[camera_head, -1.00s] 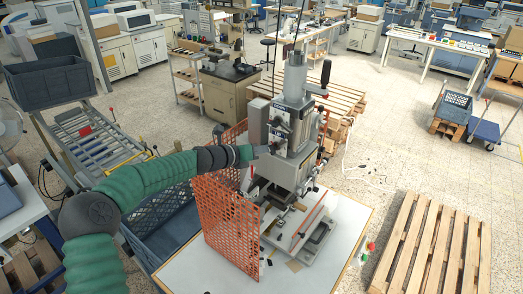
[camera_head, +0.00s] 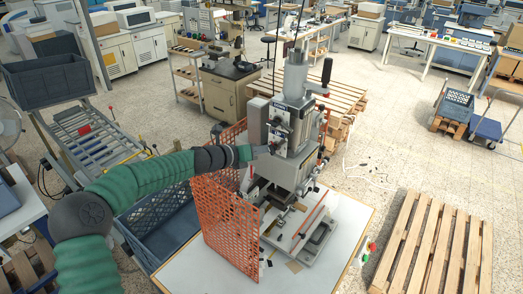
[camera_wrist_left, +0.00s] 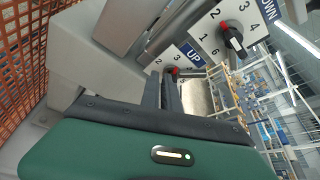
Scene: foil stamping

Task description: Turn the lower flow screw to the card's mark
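The press (camera_head: 296,130) carries two white numbered plates on its front, one above the other. In the left wrist view, the plate marked UP (camera_wrist_left: 188,52) is nearest my gripper, and a small red part (camera_wrist_left: 175,71) shows at its dial. The plate marked DOWN (camera_wrist_left: 213,45) has a black pointer knob (camera_wrist_left: 233,39). My left gripper (camera_head: 270,149) is at the lower plate. In the left wrist view its dark fingers (camera_wrist_left: 164,88) end at the UP dial; they largely hide the screw, and their gap is unclear. My right gripper is out of view. I cannot make out a card.
An orange mesh guard (camera_head: 226,222) stands left of the press, close to my left forearm. The press stands on a white table (camera_head: 190,270). A blue crate (camera_head: 165,225) is left of the table, and a wooden pallet (camera_head: 432,245) lies to the right.

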